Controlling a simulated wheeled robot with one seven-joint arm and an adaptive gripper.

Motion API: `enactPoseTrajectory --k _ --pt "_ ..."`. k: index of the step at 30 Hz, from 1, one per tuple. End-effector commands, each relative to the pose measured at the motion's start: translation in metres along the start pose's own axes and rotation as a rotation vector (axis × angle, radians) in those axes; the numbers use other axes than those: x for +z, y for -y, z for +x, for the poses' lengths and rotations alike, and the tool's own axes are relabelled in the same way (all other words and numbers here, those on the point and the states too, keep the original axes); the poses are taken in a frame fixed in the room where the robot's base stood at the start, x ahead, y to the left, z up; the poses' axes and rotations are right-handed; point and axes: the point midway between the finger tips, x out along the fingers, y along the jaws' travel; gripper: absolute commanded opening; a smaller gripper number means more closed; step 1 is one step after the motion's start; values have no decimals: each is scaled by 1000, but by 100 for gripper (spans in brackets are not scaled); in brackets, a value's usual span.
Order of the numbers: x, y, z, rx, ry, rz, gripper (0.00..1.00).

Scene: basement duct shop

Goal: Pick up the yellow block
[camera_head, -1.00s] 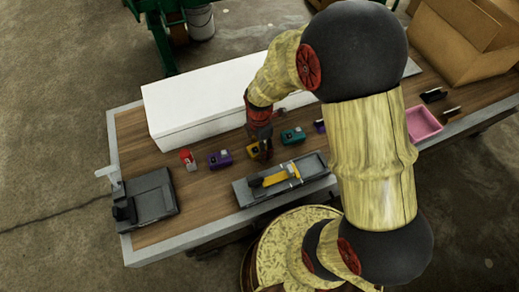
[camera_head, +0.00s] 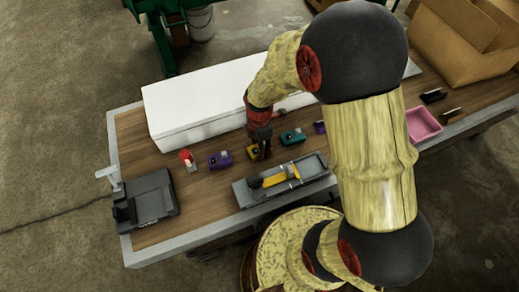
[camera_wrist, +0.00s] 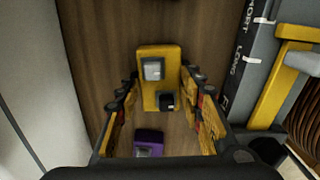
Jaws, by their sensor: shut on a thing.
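The yellow block (camera_wrist: 159,62) stands between the two fingers of my gripper (camera_wrist: 162,105) in the wrist view. It has a pale square and a small black piece on it. In the head view the yellow block (camera_head: 252,152) shows small on the wooden bench, partly hidden by my gripper (camera_head: 261,148). My gripper is shut on the block, which is at or very near the bench top; I cannot tell if there is a gap under it.
A purple block (camera_head: 220,160) is left of the yellow one and a teal block (camera_head: 292,136) right. A long white box (camera_head: 200,112) lies behind. A grey tray with a yellow-handled tool (camera_head: 245,196) lies in front. A pink bin (camera_head: 424,122) is at the right.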

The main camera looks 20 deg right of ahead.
Motion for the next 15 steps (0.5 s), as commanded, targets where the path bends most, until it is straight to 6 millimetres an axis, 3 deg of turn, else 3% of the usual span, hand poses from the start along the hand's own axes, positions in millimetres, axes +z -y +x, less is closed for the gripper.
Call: enactPoseTrajectory --k 3,15 --pt "0 0 0 0 0 0 0" --pt "0 -1 -6 3 0 0 0"
